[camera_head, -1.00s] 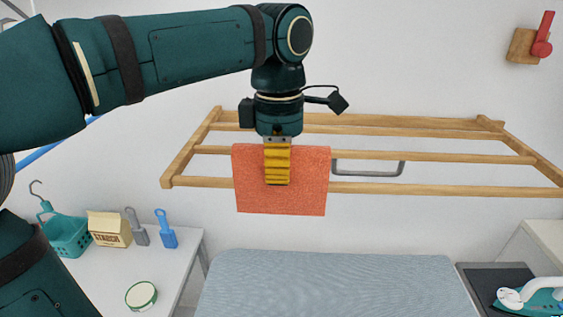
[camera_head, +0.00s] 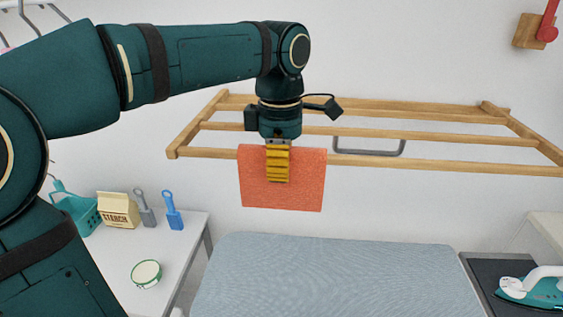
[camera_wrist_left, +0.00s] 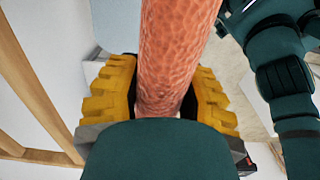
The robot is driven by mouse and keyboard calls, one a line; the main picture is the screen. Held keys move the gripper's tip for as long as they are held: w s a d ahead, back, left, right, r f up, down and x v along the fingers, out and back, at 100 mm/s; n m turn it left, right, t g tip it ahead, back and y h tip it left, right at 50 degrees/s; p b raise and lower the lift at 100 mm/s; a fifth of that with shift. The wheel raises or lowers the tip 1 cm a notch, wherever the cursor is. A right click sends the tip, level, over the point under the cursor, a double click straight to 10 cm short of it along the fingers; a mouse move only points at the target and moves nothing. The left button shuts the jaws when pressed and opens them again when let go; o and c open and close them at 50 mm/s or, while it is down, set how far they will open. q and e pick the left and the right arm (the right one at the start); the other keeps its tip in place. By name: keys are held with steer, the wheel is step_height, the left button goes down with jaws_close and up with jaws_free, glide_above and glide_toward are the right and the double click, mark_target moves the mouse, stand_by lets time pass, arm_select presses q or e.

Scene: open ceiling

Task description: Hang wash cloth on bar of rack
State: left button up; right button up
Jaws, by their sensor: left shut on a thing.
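The orange-red wash cloth (camera_head: 258,185) hangs from my left gripper (camera_head: 278,178), whose yellow fingers are shut on its upper middle. In the left wrist view the cloth (camera_wrist_left: 172,50) is a thick, folded strip between the two fingers (camera_wrist_left: 168,95). The wooden rack (camera_head: 440,167) is on the wall. In the head view, the cloth covers a stretch of its front bar, with the cloth's top edge slightly above that bar. In the left wrist view the rack's bars (camera_wrist_left: 35,85) lie to the left, apart from the cloth. My right gripper is out of view.
Below is a blue-grey padded board (camera_head: 330,275). An iron (camera_head: 535,287) stands at right. A grey metal loop (camera_head: 370,148) shows behind the rack.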

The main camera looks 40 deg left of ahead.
arm_select(q)
steer(key=o, duration=1.2)
steer(key=shift+c, duration=0.2)
step_height(320, 180, up, 12)
steer(key=shift+r, duration=0.1)
